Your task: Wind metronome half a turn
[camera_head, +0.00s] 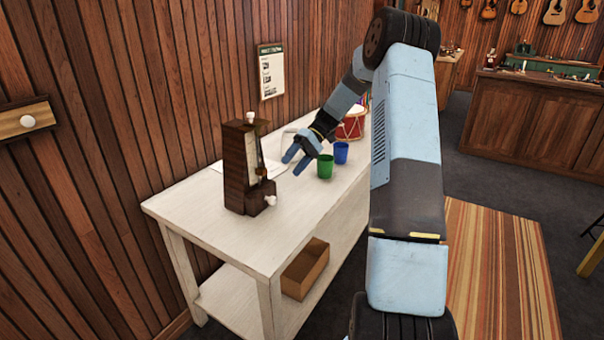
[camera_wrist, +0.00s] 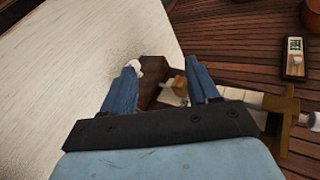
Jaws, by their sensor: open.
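The metronome (camera_head: 234,168) is a dark brown wooden tower standing upright on the white table. It has a pale scale on its front, a white knob (camera_head: 250,117) at its top and another white knob (camera_head: 270,200) low on its right side. My gripper (camera_head: 293,164) is open and empty above the table, to the right of the metronome and apart from it. In the wrist view, my gripper (camera_wrist: 162,72) has its fingers spread with the metronome (camera_wrist: 152,94) beyond them. A white knob (camera_wrist: 135,65) shows by the left fingertip, partly hidden.
The white table (camera_head: 225,232) also holds a green cup (camera_head: 325,167), a blue cup (camera_head: 341,152), a red drum (camera_head: 351,124) and a white sheet. A brown box (camera_head: 305,270) sits on the lower shelf. The plank wall runs behind. The table's front left is bare.

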